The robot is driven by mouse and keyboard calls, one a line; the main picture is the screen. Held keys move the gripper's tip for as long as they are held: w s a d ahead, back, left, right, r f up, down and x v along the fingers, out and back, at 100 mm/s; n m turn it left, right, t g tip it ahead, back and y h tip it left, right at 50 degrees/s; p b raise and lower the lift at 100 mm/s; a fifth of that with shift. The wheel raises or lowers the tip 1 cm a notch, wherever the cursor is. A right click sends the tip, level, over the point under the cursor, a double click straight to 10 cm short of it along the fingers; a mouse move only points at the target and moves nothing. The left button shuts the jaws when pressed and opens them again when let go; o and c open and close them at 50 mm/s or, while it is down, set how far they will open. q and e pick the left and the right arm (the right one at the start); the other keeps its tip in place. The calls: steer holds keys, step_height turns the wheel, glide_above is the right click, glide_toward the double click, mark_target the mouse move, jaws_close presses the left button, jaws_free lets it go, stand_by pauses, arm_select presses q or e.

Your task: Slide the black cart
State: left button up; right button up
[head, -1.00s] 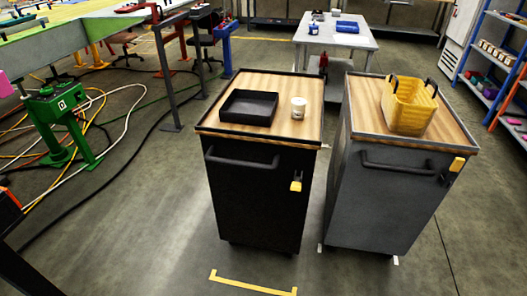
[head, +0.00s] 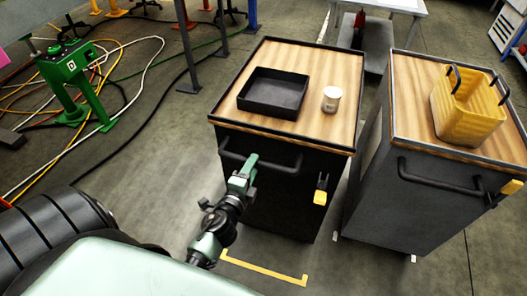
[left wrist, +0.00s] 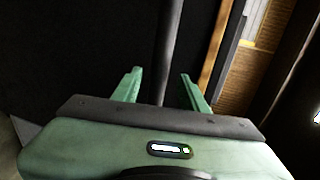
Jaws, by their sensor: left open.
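The black cart (head: 270,185) stands left of a grey cart, with a wood top and a black bar handle (head: 280,164) across its front. A black tray (head: 272,92) and a white cup (head: 331,99) stand on its top. My left gripper (head: 246,166) is at the left part of the handle. In the left wrist view the open green fingers (left wrist: 160,85) lie on either side of the dark handle bar (left wrist: 166,50); I cannot tell whether they touch it. My right gripper is not in view.
The grey cart (head: 430,190) with a yellow basket (head: 468,108) stands close on the right, a narrow gap between. Yellow tape (head: 265,270) marks the floor in front. A green stand (head: 75,80) and loose cables are at left. A white table is behind.

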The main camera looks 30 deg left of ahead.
arm_select(q)
steer(key=x, duration=0.6)
steer(key=shift+f, duration=0.1)
jaws_close()
stand_by(1.2)
